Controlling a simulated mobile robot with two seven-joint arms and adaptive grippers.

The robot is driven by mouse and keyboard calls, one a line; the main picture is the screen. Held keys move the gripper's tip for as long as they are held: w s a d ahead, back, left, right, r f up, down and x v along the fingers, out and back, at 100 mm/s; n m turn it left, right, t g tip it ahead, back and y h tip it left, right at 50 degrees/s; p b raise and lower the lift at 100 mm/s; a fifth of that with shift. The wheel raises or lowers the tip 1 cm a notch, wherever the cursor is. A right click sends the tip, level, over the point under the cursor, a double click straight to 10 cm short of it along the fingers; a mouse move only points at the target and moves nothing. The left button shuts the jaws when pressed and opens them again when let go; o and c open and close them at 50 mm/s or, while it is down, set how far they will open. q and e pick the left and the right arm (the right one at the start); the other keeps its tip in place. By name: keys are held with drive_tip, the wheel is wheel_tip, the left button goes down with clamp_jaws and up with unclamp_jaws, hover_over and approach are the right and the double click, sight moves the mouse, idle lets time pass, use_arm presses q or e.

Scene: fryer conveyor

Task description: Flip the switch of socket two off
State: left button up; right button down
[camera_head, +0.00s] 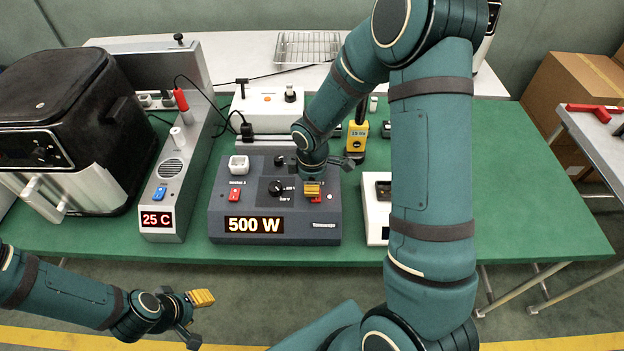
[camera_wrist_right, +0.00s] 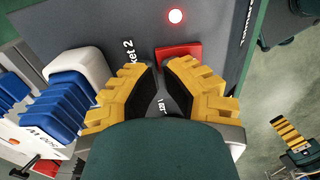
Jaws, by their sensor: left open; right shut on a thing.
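A dark grey power box (camera_head: 222,195) stands on the green table with a lit "500 W" display. The red switch of socket two (camera_head: 322,197) is on its right side and shows in the right wrist view (camera_wrist_right: 184,53), next to a lit red lamp (camera_wrist_right: 176,16). My right gripper (camera_head: 313,186) points down at this switch. Its yellow fingertips (camera_wrist_right: 161,72) are shut on the switch as far as I can tell; the contact is partly hidden. The switch of socket one (camera_head: 234,195) is also red. My left gripper (camera_head: 201,318) is open and empty in front of the table.
A temperature unit (camera_head: 171,190) reading "25 C" stands left of the power box, beside a black fryer (camera_head: 75,120). A white box (camera_head: 371,215) is to the right, partly behind my right arm. The green table is clear at the far right.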

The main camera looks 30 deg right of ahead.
drive_tip(key=shift+f+b, duration=0.4)
drive_tip(key=shift+s, duration=0.15)
drive_tip(key=shift+r, duration=0.1)
drive_tip(key=shift+r+p, duration=0.45)
drive_tip(key=shift+p, duration=0.1)
drive_tip(key=shift+r, duration=0.3)
drive_tip(key=shift+w, duration=0.25)
